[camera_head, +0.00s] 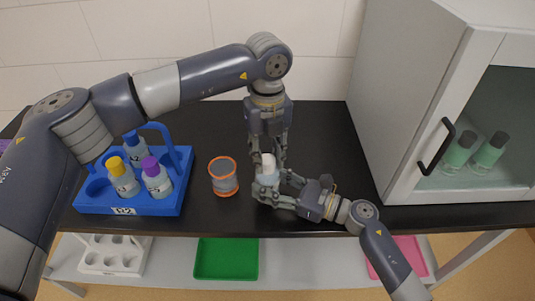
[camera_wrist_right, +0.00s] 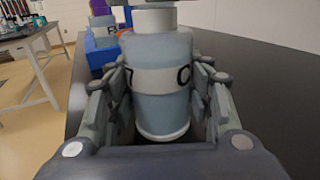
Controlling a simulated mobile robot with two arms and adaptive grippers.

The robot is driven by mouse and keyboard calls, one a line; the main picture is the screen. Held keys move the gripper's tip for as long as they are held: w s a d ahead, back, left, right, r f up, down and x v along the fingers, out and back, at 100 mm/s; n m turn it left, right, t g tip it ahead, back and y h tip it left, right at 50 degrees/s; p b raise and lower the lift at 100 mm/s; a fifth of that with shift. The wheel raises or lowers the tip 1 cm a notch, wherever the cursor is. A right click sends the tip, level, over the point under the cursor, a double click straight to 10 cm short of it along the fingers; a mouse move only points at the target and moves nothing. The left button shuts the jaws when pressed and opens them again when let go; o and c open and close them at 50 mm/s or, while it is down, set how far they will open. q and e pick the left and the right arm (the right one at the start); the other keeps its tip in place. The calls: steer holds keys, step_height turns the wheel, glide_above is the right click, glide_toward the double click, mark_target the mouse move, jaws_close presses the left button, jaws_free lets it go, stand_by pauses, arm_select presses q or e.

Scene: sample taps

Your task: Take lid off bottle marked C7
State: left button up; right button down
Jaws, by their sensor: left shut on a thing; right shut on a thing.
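A pale blue bottle (camera_wrist_right: 160,105) stands upright in the right wrist view. Its white label shows a "7" at the left and a "C" at the right. My right gripper (camera_head: 268,187) is shut on the bottle's body from the right in the head view. A white lid (camera_head: 268,161) tops the bottle and also shows at the top of the right wrist view (camera_wrist_right: 155,19). My left gripper (camera_head: 267,158) points down from above and is shut on the lid. Fingers hide much of the bottle in the head view.
A blue rack (camera_head: 150,204) marked R2 holds several capped bottles at the left. An orange-rimmed beaker (camera_head: 223,178) stands between it and my grippers. A grey cabinet (camera_head: 415,90) with a black handle and green bottles is at the right. Black countertop (camera_head: 320,130) is clear behind.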

mark_target(267, 159)
arm_select(q)
steer(key=n, duration=0.5)
arm_select(e)
steer(key=shift+s, duration=0.1)
arm_select(q)
steer(key=n, duration=0.5)
steer(key=shift+w, duration=0.1)
steer(key=shift+r, duration=0.3)
steer(key=shift+r, duration=0.85)
steer(key=shift+r, duration=2.05)
arm_select(e)
steer(key=c, duration=0.7)
jaws_free()
